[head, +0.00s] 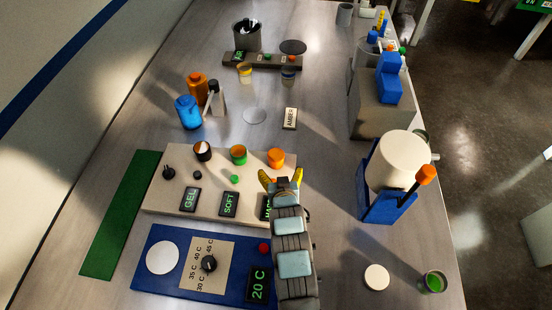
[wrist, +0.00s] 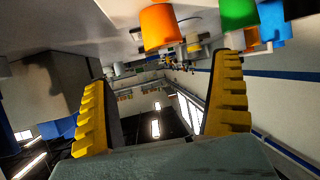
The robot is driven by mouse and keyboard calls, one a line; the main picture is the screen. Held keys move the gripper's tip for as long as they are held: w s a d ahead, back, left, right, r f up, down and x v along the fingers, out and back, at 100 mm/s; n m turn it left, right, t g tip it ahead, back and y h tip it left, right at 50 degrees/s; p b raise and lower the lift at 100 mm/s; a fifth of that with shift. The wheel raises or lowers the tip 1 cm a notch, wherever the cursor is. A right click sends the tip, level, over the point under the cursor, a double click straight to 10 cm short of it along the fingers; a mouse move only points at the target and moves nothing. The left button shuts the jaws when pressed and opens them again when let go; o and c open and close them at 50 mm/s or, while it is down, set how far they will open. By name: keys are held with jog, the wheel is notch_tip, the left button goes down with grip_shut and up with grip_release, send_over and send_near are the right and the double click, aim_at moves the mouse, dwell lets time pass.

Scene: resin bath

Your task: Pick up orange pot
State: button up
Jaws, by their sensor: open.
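The orange pot (head: 276,158) stands at the right end of the back row on the pale panel. My gripper (head: 281,178) is just in front of it in the head view, fingers spread and empty. In the wrist view the scene looks upside down. The orange pot (wrist: 160,27) hangs at the top there, centred sideways between the two yellow fingers but beyond the tips. My gripper (wrist: 165,75) is open there, with clear space between its fingers. I see no contact with the pot.
A green pot (head: 238,155) and a dark-rimmed pot (head: 202,151) stand left of the orange one. The panel (head: 160,190) bears GEL and SOFT displays. A blue stand with a white drum (head: 400,160) is to the right. The table behind the orange pot is mostly clear.

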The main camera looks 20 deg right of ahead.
aim_at(276, 157)
jog(key=shift+x, duration=3.15)
jog(key=shift+a+r+p+x, duration=0.1)
jog(key=shift+p+x, duration=0.1)
jog(key=shift+x, duration=0.65)
jog(key=shift+a+r+p+x, duration=0.1)
jog(key=shift+a+p+x, duration=0.05)
jog(key=shift+x, duration=1.75)
jog(key=c, duration=1.3)
